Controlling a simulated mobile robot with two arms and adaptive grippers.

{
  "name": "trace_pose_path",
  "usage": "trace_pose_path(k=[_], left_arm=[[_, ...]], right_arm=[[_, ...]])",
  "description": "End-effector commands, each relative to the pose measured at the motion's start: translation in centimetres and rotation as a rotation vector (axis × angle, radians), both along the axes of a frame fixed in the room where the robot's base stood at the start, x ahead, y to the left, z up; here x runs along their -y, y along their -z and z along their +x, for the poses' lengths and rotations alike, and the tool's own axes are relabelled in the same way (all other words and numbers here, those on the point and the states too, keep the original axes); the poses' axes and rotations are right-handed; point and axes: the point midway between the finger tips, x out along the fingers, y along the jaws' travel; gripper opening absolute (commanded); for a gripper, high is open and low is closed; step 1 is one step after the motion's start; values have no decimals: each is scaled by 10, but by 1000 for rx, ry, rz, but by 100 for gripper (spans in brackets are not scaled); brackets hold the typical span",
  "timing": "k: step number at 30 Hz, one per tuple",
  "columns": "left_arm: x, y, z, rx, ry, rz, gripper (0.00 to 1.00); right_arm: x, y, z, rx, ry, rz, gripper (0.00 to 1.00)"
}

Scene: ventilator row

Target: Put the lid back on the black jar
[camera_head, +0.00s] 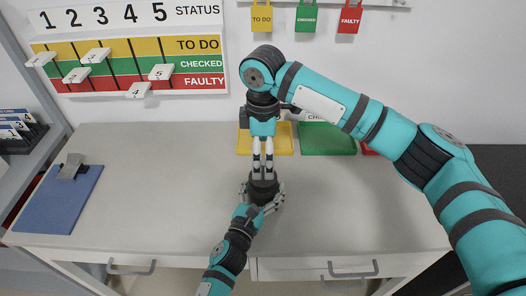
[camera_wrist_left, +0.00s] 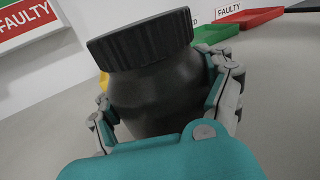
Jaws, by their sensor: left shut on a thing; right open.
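The black jar (camera_wrist_left: 155,90) stands upright on the table and fills the middle of the left wrist view. Its ribbed black lid (camera_wrist_left: 140,40) sits on top of it; I cannot tell whether it is screwed tight. In the head view the jar (camera_head: 263,188) is partly hidden by my grippers. My left gripper (camera_head: 262,198) is shut around the jar's body from the front, with a finger on each side. My right gripper (camera_head: 262,170) points straight down from above, its fingers open, just over the lid. Whether its fingertips touch the lid is not clear.
Behind the jar are a yellow tray (camera_head: 284,141), a green tray (camera_head: 327,140) and a red tray, mostly hidden by my right arm. A blue clipboard (camera_head: 60,200) lies at the left. A status board (camera_head: 130,65) hangs on the wall. The table's left middle is clear.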

Motion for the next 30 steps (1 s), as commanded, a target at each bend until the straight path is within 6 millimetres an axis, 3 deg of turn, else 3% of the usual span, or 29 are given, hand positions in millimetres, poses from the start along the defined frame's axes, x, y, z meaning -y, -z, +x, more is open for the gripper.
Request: trace_pose_path(k=[11, 24, 30], left_arm=[[0, 0, 0, 0, 0, 0, 0], [0, 0, 0, 0, 0, 0, 0], [0, 0, 0, 0, 0, 0, 0]], right_arm=[[0, 7, 0, -2, 2, -1, 94], [0, 68, 0, -2, 3, -1, 94], [0, 80, 0, -1, 3, -1, 94]])
